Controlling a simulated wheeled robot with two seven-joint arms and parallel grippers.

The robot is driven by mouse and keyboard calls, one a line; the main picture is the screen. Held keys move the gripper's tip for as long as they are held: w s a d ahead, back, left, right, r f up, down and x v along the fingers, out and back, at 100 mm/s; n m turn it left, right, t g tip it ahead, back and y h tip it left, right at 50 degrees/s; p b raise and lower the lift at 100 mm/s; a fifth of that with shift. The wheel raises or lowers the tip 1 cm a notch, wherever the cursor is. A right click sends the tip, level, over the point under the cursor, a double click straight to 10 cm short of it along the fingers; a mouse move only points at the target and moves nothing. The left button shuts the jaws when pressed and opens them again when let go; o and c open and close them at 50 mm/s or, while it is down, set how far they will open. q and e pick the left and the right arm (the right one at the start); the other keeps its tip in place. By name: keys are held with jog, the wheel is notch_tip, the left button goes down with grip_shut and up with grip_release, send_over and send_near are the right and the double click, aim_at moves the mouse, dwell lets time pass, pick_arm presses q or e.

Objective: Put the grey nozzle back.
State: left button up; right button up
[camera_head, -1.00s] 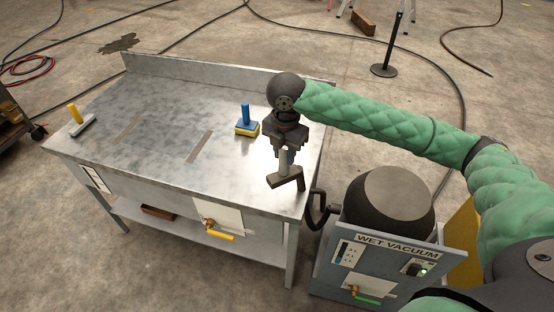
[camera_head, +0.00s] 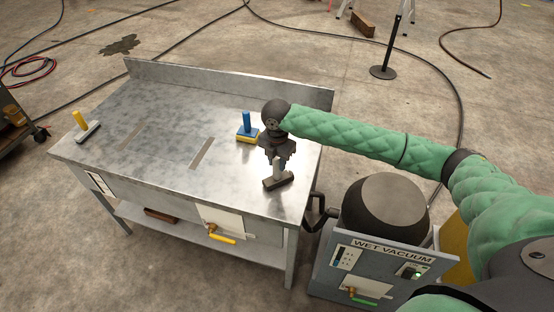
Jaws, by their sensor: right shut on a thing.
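My right gripper (camera_head: 279,157) is shut on the grey nozzle (camera_head: 278,181). It grips the nozzle's pale upright stem from above, and the wide dark grey head hangs below. The nozzle is over the right end of the metal table (camera_head: 240,200). I cannot tell whether its head touches the table top. The wet vacuum (camera_head: 345,262) stands on the floor to the right of the table, with a dark hose (camera_head: 320,213) at its left side. My left gripper is out of view.
A blue-handled tool with a yellow base (camera_head: 247,131) stands just behind and left of the nozzle. The table's middle is clear, with two dull strips. A raised ledge (camera_head: 225,82) runs along the back.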

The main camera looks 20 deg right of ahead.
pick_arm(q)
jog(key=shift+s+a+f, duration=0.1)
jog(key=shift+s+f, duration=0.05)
pick_arm(e)
jog(key=shift+f, duration=0.15)
jog(key=o, duration=1)
jog(key=shift+f, duration=0.15)
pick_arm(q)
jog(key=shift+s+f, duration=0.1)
pick_arm(e)
jog(key=shift+r, duration=0.3)
notch_tip(320, 180, up, 11)
jog(key=b, duration=0.4)
jog(key=shift+f, duration=0.15)
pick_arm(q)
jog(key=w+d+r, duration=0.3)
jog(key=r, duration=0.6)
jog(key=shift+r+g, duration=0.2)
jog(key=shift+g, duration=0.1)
pick_arm(e)
jog(key=shift+r, duration=0.5)
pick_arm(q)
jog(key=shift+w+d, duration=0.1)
